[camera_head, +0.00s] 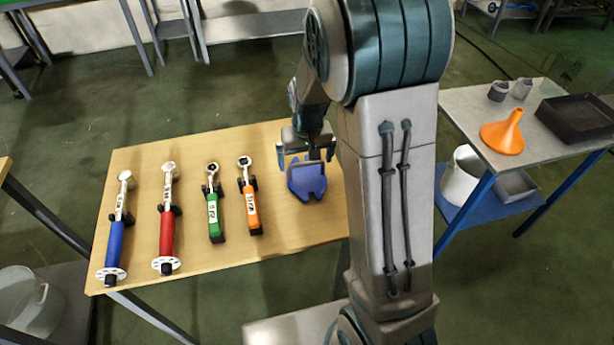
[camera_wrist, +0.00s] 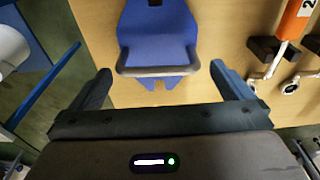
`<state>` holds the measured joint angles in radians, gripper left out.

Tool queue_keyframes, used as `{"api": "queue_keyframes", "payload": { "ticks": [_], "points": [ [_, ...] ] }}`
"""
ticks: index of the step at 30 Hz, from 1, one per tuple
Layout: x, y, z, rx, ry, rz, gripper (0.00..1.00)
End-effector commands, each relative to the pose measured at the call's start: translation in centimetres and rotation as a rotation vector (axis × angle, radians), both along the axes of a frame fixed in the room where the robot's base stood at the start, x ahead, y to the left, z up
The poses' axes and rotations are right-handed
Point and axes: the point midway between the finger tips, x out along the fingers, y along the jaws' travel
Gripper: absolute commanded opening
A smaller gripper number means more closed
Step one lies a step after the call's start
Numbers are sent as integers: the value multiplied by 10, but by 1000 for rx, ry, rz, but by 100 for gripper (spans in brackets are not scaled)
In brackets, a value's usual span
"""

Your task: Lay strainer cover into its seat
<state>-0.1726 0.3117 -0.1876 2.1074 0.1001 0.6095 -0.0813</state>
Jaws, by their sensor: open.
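A blue piece (camera_head: 307,182) with a notched edge rests on the right part of the wooden table. It also shows in the wrist view (camera_wrist: 158,30), with a curved grey bar (camera_wrist: 158,71) across it. I cannot tell whether this is the strainer cover or a stand holding it. My gripper (camera_head: 306,154) is open and points down over the blue piece. In the wrist view its two fingers stand apart on either side of the grey bar, with visible gaps. No strainer seat can be made out.
Blue, red, green and orange-handled wrenches (camera_head: 252,208) lie on the wooden table (camera_head: 140,185), left of my gripper. A metal side table (camera_head: 462,105) on the right bears an orange funnel (camera_head: 503,135), a dark tray (camera_head: 578,118) and small grey cups. A white bucket (camera_head: 461,178) stands below.

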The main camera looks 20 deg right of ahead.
Motion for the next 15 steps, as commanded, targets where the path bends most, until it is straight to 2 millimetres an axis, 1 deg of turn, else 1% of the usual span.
{"api": "queue_keyframes", "payload": {
  "ticks": [5, 9, 12, 15],
  "points": [
    [0, -1, -14, 0, 3, -1, 100],
    [1, -3, -36, 0, 4, -2, 100],
    [3, -3, -48, 0, 2, -1, 100],
    [4, -3, -53, 0, 1, 0, 100]
  ]
}}
